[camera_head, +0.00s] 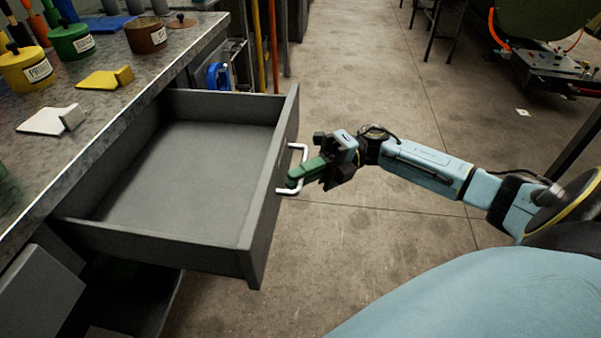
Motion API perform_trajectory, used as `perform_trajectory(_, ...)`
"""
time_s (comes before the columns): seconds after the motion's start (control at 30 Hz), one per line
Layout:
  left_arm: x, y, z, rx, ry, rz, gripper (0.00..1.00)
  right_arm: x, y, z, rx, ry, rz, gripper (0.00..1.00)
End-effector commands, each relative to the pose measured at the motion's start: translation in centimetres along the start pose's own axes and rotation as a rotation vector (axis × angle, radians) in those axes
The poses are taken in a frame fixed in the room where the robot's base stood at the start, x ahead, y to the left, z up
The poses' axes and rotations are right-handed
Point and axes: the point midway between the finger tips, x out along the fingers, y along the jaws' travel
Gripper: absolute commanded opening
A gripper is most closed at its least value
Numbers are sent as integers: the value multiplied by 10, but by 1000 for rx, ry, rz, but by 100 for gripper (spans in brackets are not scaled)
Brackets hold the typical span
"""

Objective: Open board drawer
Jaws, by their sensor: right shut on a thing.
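A grey drawer (262,190) stands pulled out from under the workbench, and its inside looks empty. A white bar handle (304,156) is on its front face. My right gripper (297,174) comes in from the right, and its green fingers are shut on the handle. The fingertips hide the middle of the handle. My left gripper is not in view.
The workbench top (100,118) holds a yellow pot (27,70), a green pot (70,42), a brown pot (146,36) and flat scrapers. Open concrete floor (350,230) lies in front of the drawer. A wheeled rig stands at the far right.

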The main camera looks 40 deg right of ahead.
Motion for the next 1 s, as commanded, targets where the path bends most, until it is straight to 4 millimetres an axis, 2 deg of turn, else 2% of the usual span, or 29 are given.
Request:
perform_trajectory(0.03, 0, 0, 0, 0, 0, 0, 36, -1, 1, 1, -2, -3, -1, 0)
perform_trajectory(0.07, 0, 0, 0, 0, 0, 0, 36, -1, 1, 1, -2, -3, -1, 15)
perform_trajectory(0.2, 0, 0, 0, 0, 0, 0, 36, -1, 1, 1, -2, -3, -1, 32)
perform_trajectory(0.47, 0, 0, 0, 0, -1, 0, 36, 0, 0, 1, -1, -2, 0, 32)
perform_trajectory(0.6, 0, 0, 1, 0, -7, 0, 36, -9, 0, 1, 0, -4, -2, 32)
perform_trajectory(0.77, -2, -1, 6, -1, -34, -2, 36, -37, 0, 2, 1, -6, -4, 32)
perform_trajectory(1.0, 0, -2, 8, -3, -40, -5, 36, -92, 0, 2, -3, -7, -3, 32)
